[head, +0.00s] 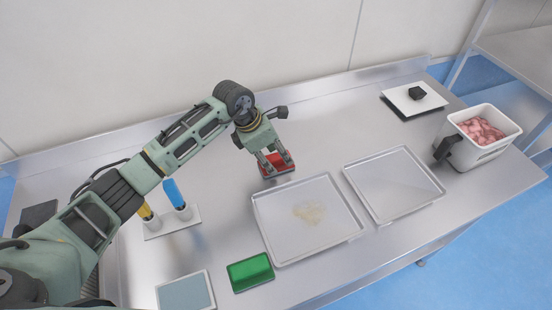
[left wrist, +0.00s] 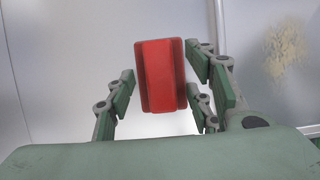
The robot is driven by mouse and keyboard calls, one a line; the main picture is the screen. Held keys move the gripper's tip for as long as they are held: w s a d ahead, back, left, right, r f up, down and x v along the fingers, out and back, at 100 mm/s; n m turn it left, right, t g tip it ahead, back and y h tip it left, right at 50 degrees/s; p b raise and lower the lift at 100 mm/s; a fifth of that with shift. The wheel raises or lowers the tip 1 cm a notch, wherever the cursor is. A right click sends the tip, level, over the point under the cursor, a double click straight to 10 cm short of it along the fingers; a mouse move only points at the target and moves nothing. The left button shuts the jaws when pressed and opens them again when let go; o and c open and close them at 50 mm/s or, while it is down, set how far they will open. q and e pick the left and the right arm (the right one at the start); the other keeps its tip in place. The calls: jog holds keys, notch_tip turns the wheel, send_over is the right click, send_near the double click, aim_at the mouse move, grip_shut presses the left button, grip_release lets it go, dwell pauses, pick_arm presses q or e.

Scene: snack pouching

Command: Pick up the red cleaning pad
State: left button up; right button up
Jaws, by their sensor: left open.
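The red cleaning pad (head: 276,166) lies on the steel table behind the left tray in the head view. My left gripper (head: 275,161) is above the pad, pointing down, and partly covers it. In the left wrist view the red pad (left wrist: 161,75) shows between the open fingers of my left gripper (left wrist: 160,100). The fingers stand on both sides of it, with a wider gap on the left than on the right. I cannot tell whether any finger touches it. My right gripper is not in view.
A tray with a beige stain (head: 275,222) is just in front of the pad, and a clean tray (head: 372,205) is to its right.

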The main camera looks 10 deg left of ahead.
aim_at(278, 158)
pick_arm(q)
grip_shut()
dwell(0.5)
jog(key=shift+r, duration=0.15)
jog(key=shift+w+r+b, duration=0.1)
jog(key=shift+r+b, duration=0.15)
jog(key=shift+b, duration=0.05)
jog(key=r+b, duration=0.1)
jog(key=d+r+b, duration=0.1)
jog(key=r, duration=0.1)
jog(key=shift+s+r, duration=0.2)
jog(key=shift+r, duration=0.1)
jog(key=s+d+r+b, duration=0.3)
jog(key=d+r, duration=0.3)
jog(key=d, duration=0.4)
jog(key=shift+s+r, duration=0.25)
jog(key=shift+r, duration=0.05)
